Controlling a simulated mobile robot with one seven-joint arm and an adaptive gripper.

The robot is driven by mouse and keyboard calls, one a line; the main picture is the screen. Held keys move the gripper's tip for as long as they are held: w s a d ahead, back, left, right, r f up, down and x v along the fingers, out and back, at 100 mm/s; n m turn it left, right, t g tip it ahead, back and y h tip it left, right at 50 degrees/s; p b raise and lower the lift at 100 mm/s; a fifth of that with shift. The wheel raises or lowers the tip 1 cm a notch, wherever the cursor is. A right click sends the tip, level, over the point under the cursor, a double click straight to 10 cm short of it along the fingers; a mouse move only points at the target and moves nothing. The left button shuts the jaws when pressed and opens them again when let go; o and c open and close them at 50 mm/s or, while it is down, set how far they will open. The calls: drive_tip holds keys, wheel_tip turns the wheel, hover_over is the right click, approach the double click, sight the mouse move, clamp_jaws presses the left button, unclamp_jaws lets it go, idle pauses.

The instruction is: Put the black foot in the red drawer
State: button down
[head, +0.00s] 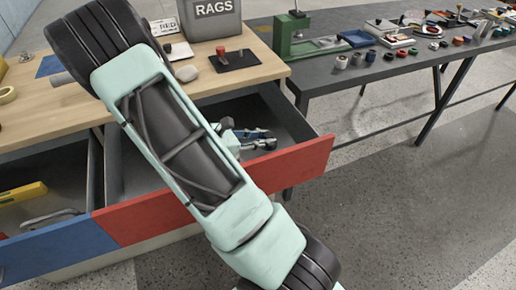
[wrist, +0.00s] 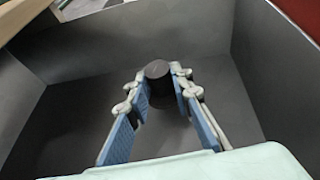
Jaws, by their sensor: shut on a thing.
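The red drawer (head: 297,168) is pulled open under the wooden bench, partly hidden by my arm in the head view. In the wrist view its grey inside walls (wrist: 70,85) surround my gripper. My gripper (wrist: 160,84), with blue finger pads, is shut on the black foot (wrist: 158,70), a short dark cylinder at the fingertips. The foot is inside the drawer's outline; I cannot tell whether it touches the floor. In the head view my gripper (head: 254,138) shows beside my arm over the drawer, and the foot is not clearly visible.
A blue drawer (head: 50,250) at left is open and holds a yellow level (head: 22,192). On the bench are a grey RAGS bin (head: 210,22) and a dark mat (head: 235,61). A grey table (head: 350,75) at right carries several small parts.

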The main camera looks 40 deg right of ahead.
drive_tip(key=shift+f+b, duration=0.35)
drive_tip(key=shift+f, duration=1.5)
drive_tip(key=shift+f, duration=0.2)
drive_tip(key=c, duration=1.7)
unclamp_jaws()
drive_tip(key=shift+r, duration=0.1)
drive_tip(key=shift+r, duration=0.15)
drive_tip(key=p+v, duration=0.1)
drive_tip(key=v, duration=1.1)
drive_tip(key=shift+p, duration=0.3)
